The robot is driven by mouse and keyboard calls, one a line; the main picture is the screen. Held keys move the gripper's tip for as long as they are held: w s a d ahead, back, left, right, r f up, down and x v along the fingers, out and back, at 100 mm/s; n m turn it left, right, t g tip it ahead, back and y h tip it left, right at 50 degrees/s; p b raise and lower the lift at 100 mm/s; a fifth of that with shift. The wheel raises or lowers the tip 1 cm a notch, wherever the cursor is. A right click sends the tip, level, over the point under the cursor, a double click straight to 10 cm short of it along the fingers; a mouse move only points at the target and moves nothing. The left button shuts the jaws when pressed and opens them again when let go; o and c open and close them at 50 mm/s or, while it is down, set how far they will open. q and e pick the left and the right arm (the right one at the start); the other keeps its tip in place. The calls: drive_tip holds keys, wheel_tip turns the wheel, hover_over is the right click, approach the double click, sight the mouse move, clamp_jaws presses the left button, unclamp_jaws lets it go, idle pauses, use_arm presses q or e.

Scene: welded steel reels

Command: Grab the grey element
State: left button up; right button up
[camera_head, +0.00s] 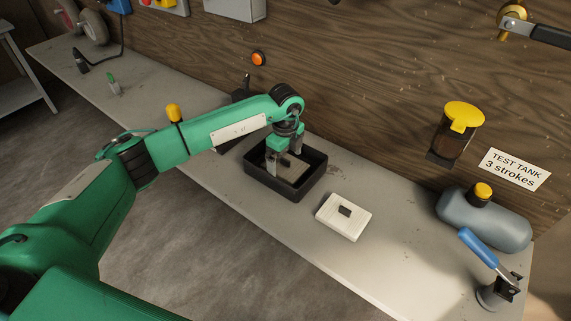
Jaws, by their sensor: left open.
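A grey, flat, block-like element (297,172) lies in a black open tray (276,190) on the bench. My left gripper (285,161) points down into the tray over this element. Its two fingers are spread, with a small dark part visible between them on or just above the element. The fingers and the tray wall hide part of the element. I cannot tell whether the fingers touch it. My right gripper is not in view.
A white block (336,222) with a dark inset sits right of the tray. A blue-grey tank (480,222) and a blue-handled lever (478,247) stand at the right end. A yellow-lidded container (455,135) is on the wooden wall. The bench (395,262) right of the white block is clear.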

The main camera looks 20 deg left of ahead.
use_arm(q)
drive_tip(key=shift+f, duration=0.85)
drive_tip(key=shift+c, duration=0.4)
drive_tip(key=c, duration=0.8)
drive_tip(key=shift+r, duration=0.1)
drive_tip(key=shift+c, duration=0.2)
